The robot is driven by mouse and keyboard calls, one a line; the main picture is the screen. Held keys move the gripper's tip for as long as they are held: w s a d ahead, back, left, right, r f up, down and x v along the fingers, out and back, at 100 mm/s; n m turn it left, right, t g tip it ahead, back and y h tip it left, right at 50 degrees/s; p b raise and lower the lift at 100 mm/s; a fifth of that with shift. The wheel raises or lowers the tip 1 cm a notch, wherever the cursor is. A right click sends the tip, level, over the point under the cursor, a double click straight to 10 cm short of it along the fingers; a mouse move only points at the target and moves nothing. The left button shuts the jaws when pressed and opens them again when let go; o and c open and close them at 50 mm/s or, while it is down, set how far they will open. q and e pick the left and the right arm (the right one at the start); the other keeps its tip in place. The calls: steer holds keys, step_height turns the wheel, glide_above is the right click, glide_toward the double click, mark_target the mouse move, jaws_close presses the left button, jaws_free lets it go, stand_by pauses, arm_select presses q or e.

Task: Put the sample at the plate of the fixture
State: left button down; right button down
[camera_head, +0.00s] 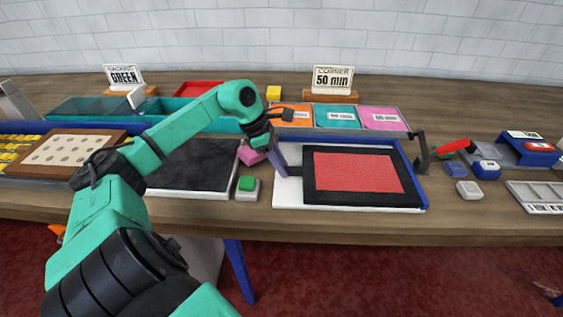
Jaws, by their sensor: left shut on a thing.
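The sample is a red rug piece (360,172) with a wide black border. It lies flat over the pale plate (292,198) of the fixture, which has blue rails (413,170) along its back and right sides. Strips of the plate show at the left and front. My left gripper (289,170) is at the sample's left edge, shut on that edge. Its fingertips are small here, and I cannot tell whether the sample touches the plate. A dark clamp with a red handle (452,147) stands at the fixture's right. My right gripper is not in view.
A green button (247,184) on a grey base and a pink block (249,154) are left of the fixture. A dark mat (196,167) lies farther left. Behind are orange, teal and pink cards (335,116) and a "50 mm" sign (333,79). Small blue and grey items stand right.

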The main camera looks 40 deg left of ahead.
arm_select(q)
steer(key=c, duration=1)
jaws_free()
steer(key=shift+f, duration=0.1)
steer(key=o, duration=0.4)
steer(key=shift+a, duration=0.1)
steer(key=shift+r, duration=0.25)
steer(key=b+v, duration=0.1)
steer(key=v, duration=0.4)
steer(key=shift+a+b, duration=0.15)
steer(key=shift+b, duration=0.15)
steer(key=v, duration=0.6)
steer(key=shift+r, duration=0.35)
steer(key=shift+s, duration=0.1)
